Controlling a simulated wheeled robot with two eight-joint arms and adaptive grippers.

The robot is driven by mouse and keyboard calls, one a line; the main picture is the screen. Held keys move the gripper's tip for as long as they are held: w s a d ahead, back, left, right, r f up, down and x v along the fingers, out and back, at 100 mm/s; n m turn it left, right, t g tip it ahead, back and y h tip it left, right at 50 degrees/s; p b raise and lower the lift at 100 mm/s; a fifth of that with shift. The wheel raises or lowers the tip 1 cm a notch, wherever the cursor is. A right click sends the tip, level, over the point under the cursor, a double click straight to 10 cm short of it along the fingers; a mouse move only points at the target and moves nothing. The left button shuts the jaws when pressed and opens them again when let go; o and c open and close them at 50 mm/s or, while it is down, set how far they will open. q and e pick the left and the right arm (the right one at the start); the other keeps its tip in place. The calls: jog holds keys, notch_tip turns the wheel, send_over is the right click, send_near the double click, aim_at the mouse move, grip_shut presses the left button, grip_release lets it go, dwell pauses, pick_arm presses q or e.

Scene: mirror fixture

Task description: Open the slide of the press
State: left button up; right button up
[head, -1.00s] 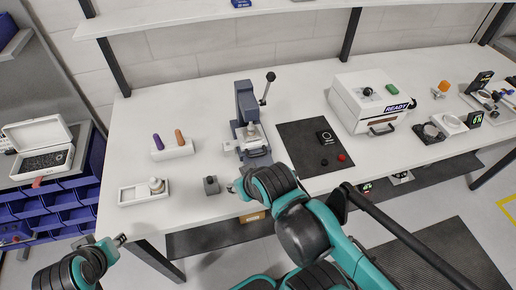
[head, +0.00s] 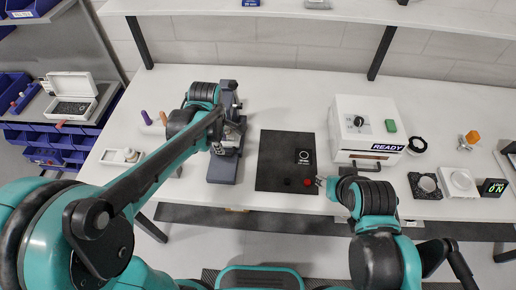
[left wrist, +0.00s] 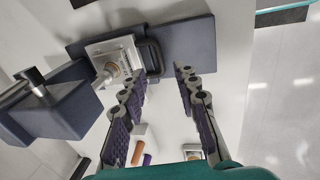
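The blue-grey press (head: 224,165) stands on the white table, left of the dark mat, partly hidden by my left arm. In the left wrist view its metal slide plate (left wrist: 101,50) carries a small round tan-topped part (left wrist: 110,71). The slide's dark handle (left wrist: 154,57) stands at the plate's edge. My left gripper (left wrist: 161,72) is open, its two fingers apart, with the handle close to the gap between the tips, nearer the left finger. Contact cannot be told. My right gripper (head: 321,182) is over the table's front, beside the red button (head: 307,182); its opening is too small to judge.
A white READY case (head: 345,145) stands to the right. Bottles (head: 146,117) and a white tray (head: 113,156) are on the left. The table behind the mat is clear.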

aim_at(227, 154)
pick_arm(q)
jog(key=x, duration=0.2)
jog(key=b+x, duration=0.1)
jog(key=x, duration=0.2)
jog(key=b+x, duration=0.1)
jog(key=x, duration=0.1)
jog(key=shift+w+d+f, duration=0.1)
jog(key=shift+d+f, duration=0.2)
jog(key=shift+d, duration=0.1)
jog(key=shift+a+f, duration=0.1)
jog(key=shift+f, duration=0.15)
pick_arm(e)
jog(key=shift+d+f, duration=0.2)
jog(key=shift+f, duration=1)
pick_arm(q)
grip_shut()
